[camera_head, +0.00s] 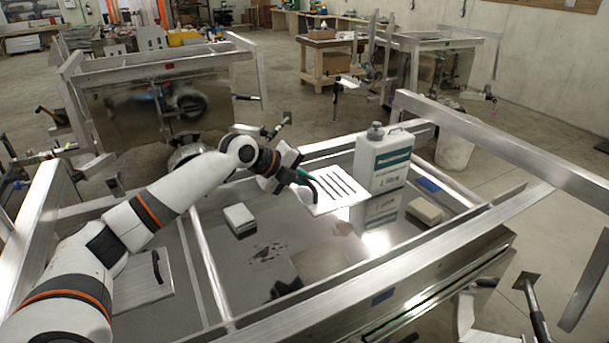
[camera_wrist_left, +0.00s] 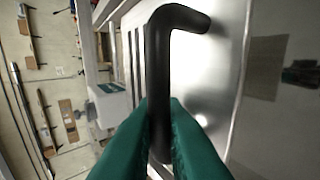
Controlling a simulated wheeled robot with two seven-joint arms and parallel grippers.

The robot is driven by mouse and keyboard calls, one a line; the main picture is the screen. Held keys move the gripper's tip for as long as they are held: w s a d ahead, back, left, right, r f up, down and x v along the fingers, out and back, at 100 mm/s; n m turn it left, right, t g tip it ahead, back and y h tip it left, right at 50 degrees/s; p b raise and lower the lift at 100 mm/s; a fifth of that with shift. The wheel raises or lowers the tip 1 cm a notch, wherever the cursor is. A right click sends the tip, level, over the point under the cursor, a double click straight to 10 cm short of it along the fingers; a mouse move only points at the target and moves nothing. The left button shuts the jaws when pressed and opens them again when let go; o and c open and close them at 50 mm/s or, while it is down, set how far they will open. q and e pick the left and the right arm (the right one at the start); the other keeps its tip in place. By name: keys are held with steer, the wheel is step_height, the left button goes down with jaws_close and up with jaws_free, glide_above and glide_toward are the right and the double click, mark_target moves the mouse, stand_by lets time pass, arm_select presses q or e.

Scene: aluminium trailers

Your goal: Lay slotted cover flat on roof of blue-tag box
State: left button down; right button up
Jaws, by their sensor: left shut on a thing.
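The slotted cover (camera_head: 340,189) is a pale metal plate with several dark slots and a black bent handle. My left gripper (camera_head: 304,178) is shut on that handle and holds the cover tilted above the reflective top of the near aluminium trailer (camera_head: 345,245). In the left wrist view, the green fingers (camera_wrist_left: 160,130) pinch the black handle (camera_wrist_left: 158,70), with the slotted plate (camera_wrist_left: 205,75) behind it. My right gripper is not in view.
A white jug (camera_head: 383,160) with a teal label stands just right of the cover. A beige block (camera_head: 425,210), a blue item (camera_head: 428,185) and a white box (camera_head: 239,218) also lie around there. A handled plate (camera_head: 145,283) lies at left. Raised rails edge the trailer.

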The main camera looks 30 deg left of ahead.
mark_target(299, 190)
arm_select(q)
step_height(299, 190, down, 4)
steer(key=shift+a+f+b, duration=0.1)
steer(key=shift+f+b, duration=0.05)
steer(key=shift+b, duration=1.05)
step_height(299, 190, down, 5)
steer(key=b, duration=0.3)
steer(key=shift+b, duration=0.35)
step_height(299, 190, down, 4)
steer(key=b, duration=0.3)
steer(key=shift+f+b, duration=0.5)
steer(key=shift+f, duration=0.05)
steer(key=c, duration=1.4)
jaws_free()
steer(key=shift+c, duration=0.2)
